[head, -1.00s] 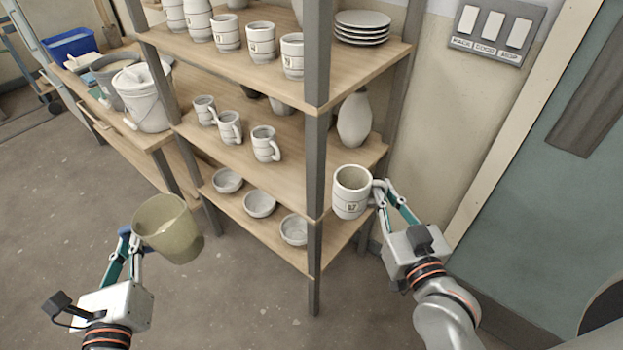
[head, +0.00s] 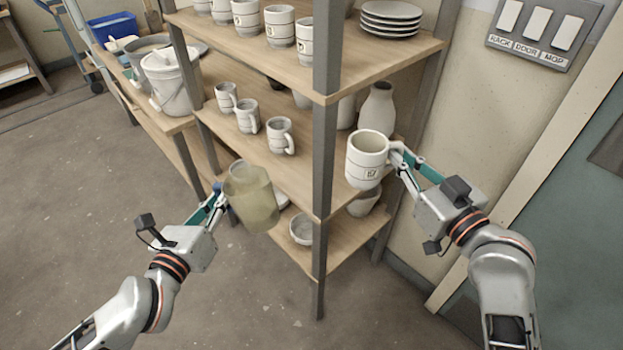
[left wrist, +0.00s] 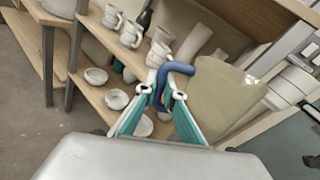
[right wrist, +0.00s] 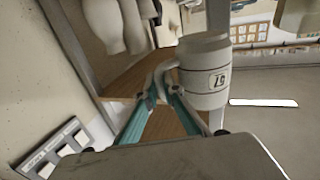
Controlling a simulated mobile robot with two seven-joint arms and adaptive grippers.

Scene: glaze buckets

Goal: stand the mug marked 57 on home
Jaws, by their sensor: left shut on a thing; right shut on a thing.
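The mug marked 57 (head: 366,162) is white with dark bands and hangs upright in the air just right of the shelf's front post. My right gripper (head: 401,160) is shut on its handle. My left gripper (head: 222,197) is shut on the blue handle (left wrist: 175,72) of a translucent yellowish jug (head: 252,200), held in front of the lower shelves. The jug also shows in the left wrist view (left wrist: 222,92). I see nothing labelled home.
A wooden shelf rack (head: 262,152) holds several mugs, bowls, a vase (head: 377,110) and stacked plates (head: 391,18). Its front post (head: 321,150) stands between my grippers. A white bucket (head: 168,82) is on the bench at left. A switch panel (head: 540,30) is on the wall. The floor at left is clear.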

